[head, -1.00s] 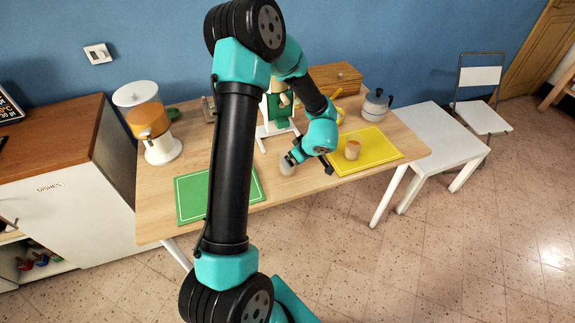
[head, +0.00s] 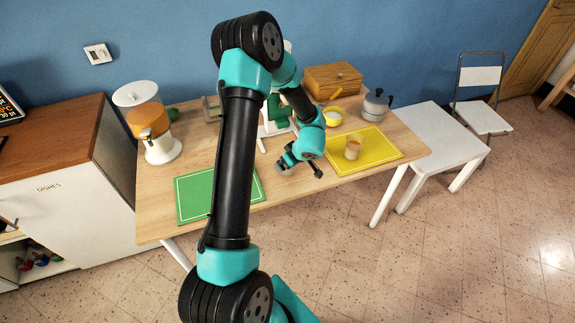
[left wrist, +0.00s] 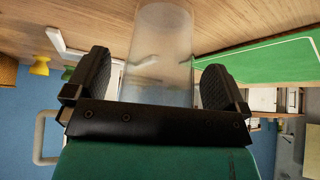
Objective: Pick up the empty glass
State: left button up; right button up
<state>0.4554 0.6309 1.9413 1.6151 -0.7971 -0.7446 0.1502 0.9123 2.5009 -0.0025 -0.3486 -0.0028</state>
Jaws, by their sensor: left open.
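The empty glass (left wrist: 162,45) is clear and shows in the left wrist view between the two spread black fingers of my left gripper (left wrist: 155,85). It is upside down in that picture, like the whole scene. A gap shows on each side of it, and the fingers do not press on it. In the head view my left gripper (head: 299,166) is low over the wooden table, between the green and yellow mats, and hides most or all of the glass there. My right gripper is in neither view.
A filled cup (head: 353,149) stands on the yellow mat (head: 380,152), just right of my gripper. The green mat (head: 190,203) lies to the left.

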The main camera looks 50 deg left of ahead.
pick_arm(q)
jog(key=shift+c, duration=0.3)
jog(key=c, duration=1)
jog(key=shift+r, duration=0.9)
jog(key=shift+s+d+r, duration=0.15)
jog(key=shift+r, duration=0.8)
jog(key=s+d, duration=0.3)
jog(key=d, duration=0.1)
jog(key=s+d+r, duration=0.1)
jog(key=s+d, duration=0.2)
jog(key=s, duration=0.1)
jog(key=s+d, duration=0.3)
jog(key=d, duration=0.1)
jog(key=shift+s+d+r, duration=0.15)
jog(key=shift+s+d, duration=0.05)
jog(key=shift+d, duration=0.1)
